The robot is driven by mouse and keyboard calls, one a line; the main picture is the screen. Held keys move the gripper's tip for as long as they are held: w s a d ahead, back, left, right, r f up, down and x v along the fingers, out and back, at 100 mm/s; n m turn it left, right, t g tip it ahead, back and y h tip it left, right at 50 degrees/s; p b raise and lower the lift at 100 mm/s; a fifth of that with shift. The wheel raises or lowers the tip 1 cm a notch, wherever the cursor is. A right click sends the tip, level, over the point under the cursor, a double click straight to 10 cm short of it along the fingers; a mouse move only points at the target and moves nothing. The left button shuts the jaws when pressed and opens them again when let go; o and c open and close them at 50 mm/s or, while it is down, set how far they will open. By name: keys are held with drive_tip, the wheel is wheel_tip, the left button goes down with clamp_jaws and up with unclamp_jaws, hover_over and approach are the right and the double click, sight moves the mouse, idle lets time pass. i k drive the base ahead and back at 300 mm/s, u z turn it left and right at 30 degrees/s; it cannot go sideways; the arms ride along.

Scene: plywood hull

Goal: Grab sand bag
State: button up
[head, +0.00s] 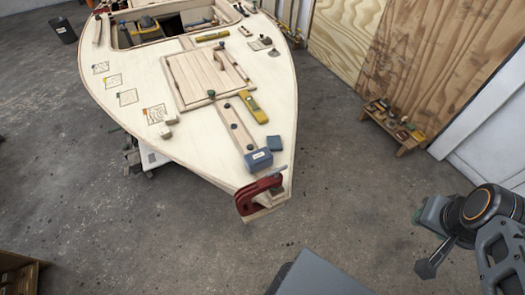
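I cannot make out a sand bag for certain. A small blue block-like item with a pale label (258,160) lies near the bow of the plywood hull (215,165), with a smaller blue piece (274,143) beside it. Dark and yellow items (148,24) sit inside the hull's open cockpit, too small to identify. My gripper (423,243) is at the lower right, over the floor and well apart from the hull. Its two fingers stand apart, with nothing visible between them.
A red clamp (259,194) grips the bow tip. A yellow level (253,107) and a slatted hatch (205,77) lie on the deck. A low wooden bench with small items (395,124) stands by the plywood sheets at right. A wooden crate (18,273) is at lower left. Concrete floor between is clear.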

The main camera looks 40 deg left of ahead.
sight(257, 161)
drive_tip(key=i, duration=0.85)
drive_tip(key=u, duration=3.05)
